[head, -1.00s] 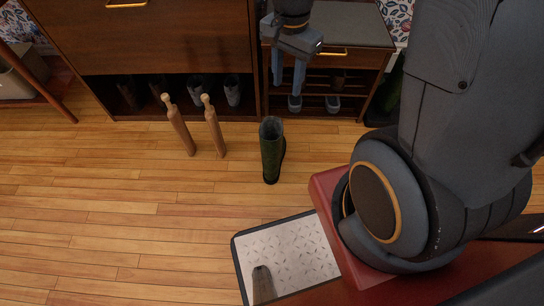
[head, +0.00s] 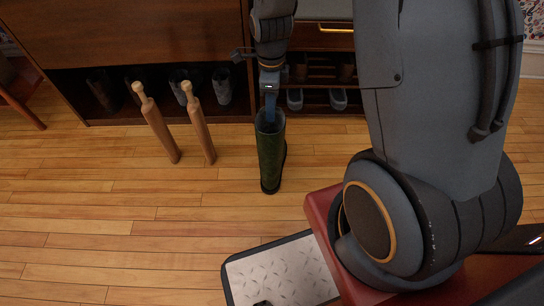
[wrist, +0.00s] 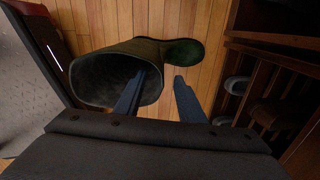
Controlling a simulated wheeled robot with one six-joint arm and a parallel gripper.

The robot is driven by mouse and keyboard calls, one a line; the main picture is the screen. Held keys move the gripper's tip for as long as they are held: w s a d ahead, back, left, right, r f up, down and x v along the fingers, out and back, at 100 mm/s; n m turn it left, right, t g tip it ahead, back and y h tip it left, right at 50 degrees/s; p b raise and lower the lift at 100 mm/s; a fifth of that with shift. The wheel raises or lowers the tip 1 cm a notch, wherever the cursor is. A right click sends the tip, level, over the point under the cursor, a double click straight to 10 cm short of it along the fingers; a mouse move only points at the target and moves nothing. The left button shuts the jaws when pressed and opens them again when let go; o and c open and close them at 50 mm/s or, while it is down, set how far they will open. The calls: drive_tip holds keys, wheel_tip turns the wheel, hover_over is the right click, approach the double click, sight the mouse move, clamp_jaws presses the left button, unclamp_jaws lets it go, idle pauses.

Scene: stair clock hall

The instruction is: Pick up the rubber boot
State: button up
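The rubber boot (head: 270,162) is dark green and stands upright on the wooden floor, in the middle of the head view. In the wrist view the boot (wrist: 166,48) shows its wide dark opening at left and its toe at right. My gripper (head: 270,112) is at the top of the boot, pointing down. In the wrist view my gripper (wrist: 160,76) is open with a gap between its fingers. The left finger overlaps the boot's opening and the right finger is outside, with the near rim between them. Contact with the boot cannot be told.
Two wooden shoe forms (head: 157,125) (head: 199,125) stand left of the boot. Behind are a wooden cabinet (head: 130,45) with boots in its lower bay, and a rack holding grey shoes (head: 338,99).

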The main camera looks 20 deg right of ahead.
sight(273, 124)
drive_tip(key=shift+d+f+b, duration=0.2)
drive_tip(key=shift+f+b, duration=2.25)
drive_tip(key=shift+f, duration=1.6)
drive_tip(key=shift+r, duration=0.1)
clamp_jaws()
